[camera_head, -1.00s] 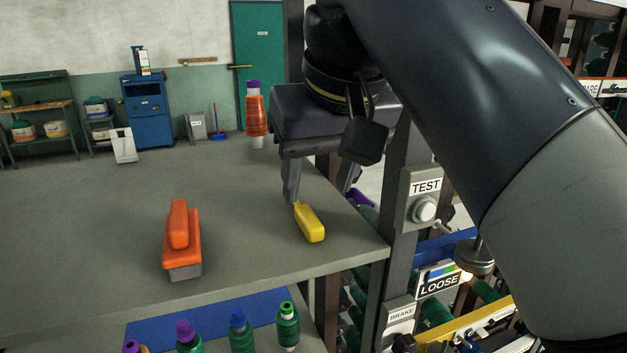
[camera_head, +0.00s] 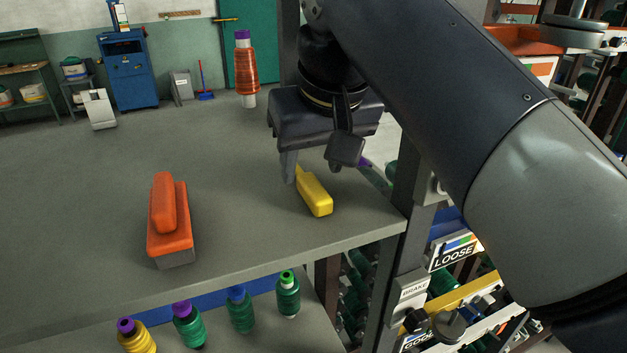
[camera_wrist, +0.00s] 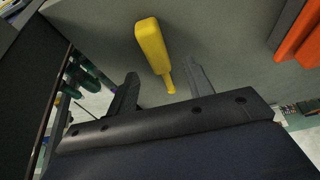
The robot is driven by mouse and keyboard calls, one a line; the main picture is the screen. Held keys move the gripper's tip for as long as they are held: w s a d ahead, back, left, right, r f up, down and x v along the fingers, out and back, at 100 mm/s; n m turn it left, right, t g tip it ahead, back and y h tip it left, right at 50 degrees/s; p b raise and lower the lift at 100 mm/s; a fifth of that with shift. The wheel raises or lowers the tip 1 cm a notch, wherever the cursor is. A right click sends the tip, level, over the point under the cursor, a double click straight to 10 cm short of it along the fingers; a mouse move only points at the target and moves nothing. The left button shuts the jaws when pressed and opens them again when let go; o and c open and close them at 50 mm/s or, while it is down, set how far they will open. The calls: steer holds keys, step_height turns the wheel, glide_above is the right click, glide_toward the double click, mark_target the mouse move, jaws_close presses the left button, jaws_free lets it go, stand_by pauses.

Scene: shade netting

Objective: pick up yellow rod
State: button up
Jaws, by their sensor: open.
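The yellow rod (camera_head: 315,194) lies on the grey table (camera_head: 100,200) near its right edge, thick end toward the front and a thin tip toward my gripper. In the wrist view the yellow rod (camera_wrist: 152,48) points its thin tip toward the space between my fingers. My gripper (camera_head: 312,172) is open and empty behind the rod. In the wrist view my gripper (camera_wrist: 162,82) shows two spread fingers, one on each side of the rod's thin tip. Whether a finger touches the rod cannot be told.
An orange block-like tool (camera_head: 168,222) lies on the table to the left. A copper-coloured spool (camera_head: 246,70) stands at the table's back. Several green and yellow spools (camera_head: 240,310) stand on a lower shelf. A dark post (camera_head: 400,230) rises close by the right edge.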

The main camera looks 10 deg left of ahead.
mark_target(310, 180)
steer(key=shift+x, duration=1.7)
jaws_close()
step_height(310, 180, up, 10)
steer(key=p, duration=0.1)
